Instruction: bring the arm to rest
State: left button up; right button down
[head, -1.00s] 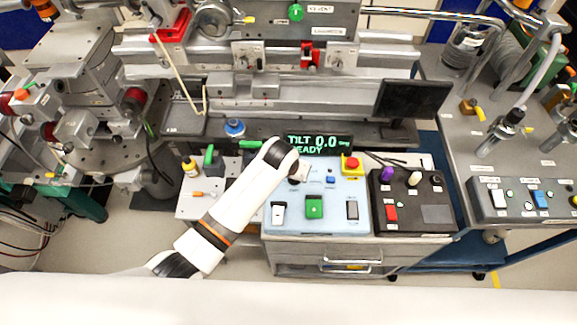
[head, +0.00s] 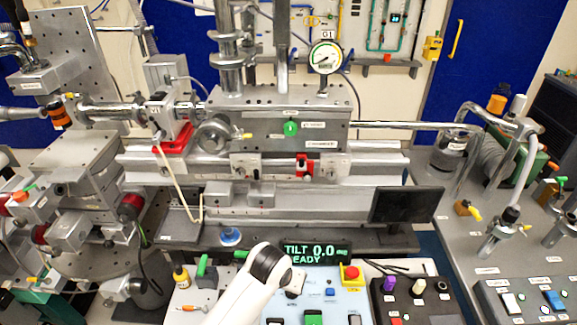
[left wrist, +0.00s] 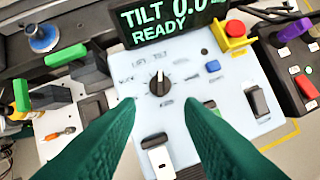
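My left arm (head: 237,298) reaches in from the bottom of the head view. Its wrist is over the light-blue control panel, and my gripper's fingers are mostly hidden there. In the left wrist view the two dark green fingers of my left gripper (left wrist: 158,108) are apart with nothing between them. Beyond the fingertips is a black rotary knob (left wrist: 158,84) on the light-blue panel (left wrist: 205,125). I cannot tell how far above the panel the fingertips are. My right gripper is in neither view.
A display (head: 317,252) reads TILT 0.0 READY. A red button on a yellow base (head: 350,275) and a dark control box (head: 415,300) are to the right. Green-handled parts (left wrist: 50,98) stand left of the panel. A metal rail assembly (head: 290,205) and dark monitor (head: 405,205) are behind.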

pick_arm(q)
jog(key=s+a+r+n+y, duration=0.1)
jog(key=s+a+n, duration=0.1)
jog(key=s+a, duration=1.9)
notch_tip(320, 180, down, 28)
jog(key=s+d+g+b, duration=0.2)
jog(key=b, duration=0.3)
jog(key=s+a+f+b, duration=0.1)
jog(key=s+f+b, duration=0.1)
jog(key=s+f, duration=0.7)
jog(key=s+a+f+g+b, duration=0.1)
jog(key=s+f+b, duration=0.1)
jog(key=s+f, duration=0.6)
notch_tip(320, 180, down, 6)
jog(key=shift+s+a+r+y, duration=0.2)
jog(key=shift+s+a+y, duration=0.1)
jog(key=shift+s+a, duration=0.05)
